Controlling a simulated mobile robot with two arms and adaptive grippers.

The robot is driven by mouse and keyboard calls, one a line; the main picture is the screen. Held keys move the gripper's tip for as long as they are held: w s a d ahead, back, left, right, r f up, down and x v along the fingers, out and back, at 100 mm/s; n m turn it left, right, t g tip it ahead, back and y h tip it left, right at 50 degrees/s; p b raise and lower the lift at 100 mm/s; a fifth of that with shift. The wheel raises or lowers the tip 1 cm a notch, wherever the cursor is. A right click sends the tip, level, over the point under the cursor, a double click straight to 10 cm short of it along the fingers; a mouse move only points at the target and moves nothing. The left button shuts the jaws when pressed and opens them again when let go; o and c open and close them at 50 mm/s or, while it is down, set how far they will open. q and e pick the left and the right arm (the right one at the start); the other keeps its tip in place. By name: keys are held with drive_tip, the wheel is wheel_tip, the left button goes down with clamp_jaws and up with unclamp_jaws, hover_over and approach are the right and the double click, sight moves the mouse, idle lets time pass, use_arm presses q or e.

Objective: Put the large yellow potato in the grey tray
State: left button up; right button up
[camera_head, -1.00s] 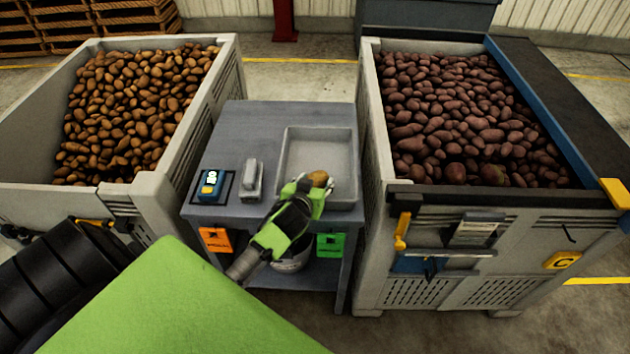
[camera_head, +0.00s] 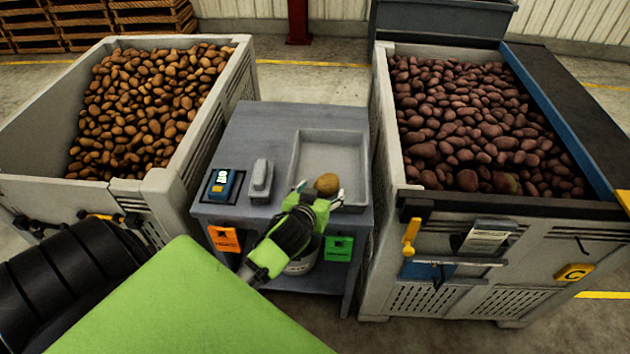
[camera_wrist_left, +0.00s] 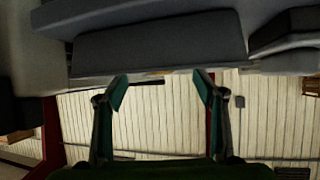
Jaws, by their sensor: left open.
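The large yellow potato (camera_head: 327,184) is at the near end of the grey tray (camera_head: 332,134) on the table, by its front rim. My left gripper (camera_head: 319,192) is open at the tray's near edge. In the head view its fingertips are spread on either side of the potato, apart from it. In the left wrist view the gripper (camera_wrist_left: 160,92) is open, with nothing between its fingers, and the potato does not show. Whether the potato rests on the tray floor is partly hidden by the gripper. My right gripper is not in view.
A blue device (camera_head: 222,184) with a lit display and a grey block (camera_head: 261,180) stand on the table (camera_head: 262,130) left of the tray. A bin of brown potatoes (camera_head: 150,110) stands left, a bin of dark red potatoes (camera_head: 480,115) right. The far part of the tray is clear.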

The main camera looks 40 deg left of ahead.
use_arm(q)
drive_tip(key=v, duration=0.6)
drive_tip(key=shift+s, duration=0.2)
drive_tip(key=shift+r, duration=0.1)
